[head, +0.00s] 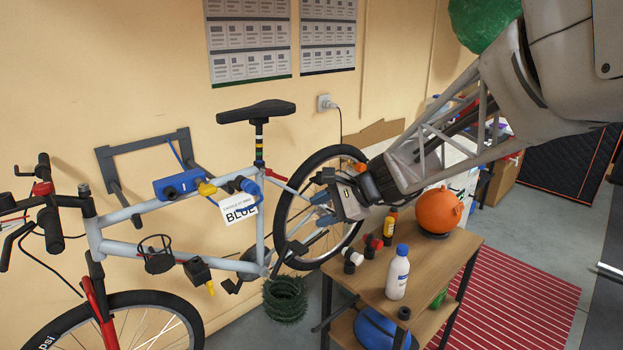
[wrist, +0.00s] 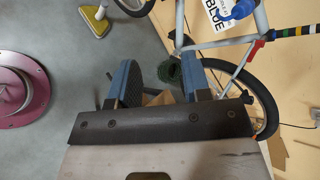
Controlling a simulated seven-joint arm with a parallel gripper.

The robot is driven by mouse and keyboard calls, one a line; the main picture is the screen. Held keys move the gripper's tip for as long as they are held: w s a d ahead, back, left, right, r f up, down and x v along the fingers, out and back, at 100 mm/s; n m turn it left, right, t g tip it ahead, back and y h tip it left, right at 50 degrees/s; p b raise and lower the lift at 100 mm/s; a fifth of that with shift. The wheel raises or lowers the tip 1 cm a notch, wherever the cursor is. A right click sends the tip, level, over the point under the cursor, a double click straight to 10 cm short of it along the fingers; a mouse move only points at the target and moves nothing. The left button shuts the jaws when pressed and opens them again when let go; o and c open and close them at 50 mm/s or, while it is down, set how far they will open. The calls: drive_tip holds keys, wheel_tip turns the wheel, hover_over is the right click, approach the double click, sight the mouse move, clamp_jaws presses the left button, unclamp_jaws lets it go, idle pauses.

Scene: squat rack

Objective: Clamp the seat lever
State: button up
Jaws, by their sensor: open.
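The bicycle (head: 150,207) is held at the wall rack, with a black saddle (head: 257,111) on a seat post banded in several colours (head: 259,143). A small red lever (head: 276,176) sticks out at the top of the seat tube, just below the post. It also shows at the upper right of the wrist view (wrist: 256,49). My gripper (head: 318,208) is open, right of the lever and lower in the picture, by the rear wheel. In the wrist view its blue-padded fingers (wrist: 160,80) stand apart. I see nothing held between them.
A wooden cart (head: 370,275) with a white bottle (head: 398,272), small bottles and an orange ball-like item (head: 438,210) stands below my arm. A white BLUE tag (head: 239,210) and a blue clamp-like part (head: 180,184) are on the frame. A green coil (head: 285,298) lies below.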

drive_tip(key=w+a+f+m+t+y, duration=0.2)
drive_tip(key=w+a+m, duration=0.15)
drive_tip(key=w, duration=0.45)
drive_tip(key=w+a+f+m+t+y, duration=0.15)
drive_tip(key=w+m, duration=0.25)
drive_tip(key=w, duration=0.4)
drive_tip(key=m+t, duration=0.5)
drive_tip(key=m, duration=0.2)
approach(281, 178)
drive_tip(key=w+a, duration=0.2)
drive_tip(key=shift+w+d+f, duration=0.1)
drive_tip(key=shift+d+f, duration=0.05)
drive_tip(key=shift+f, duration=0.1)
drive_tip(key=shift+w, duration=0.1)
drive_tip(key=shift+x, duration=3.85)
clamp_jaws()
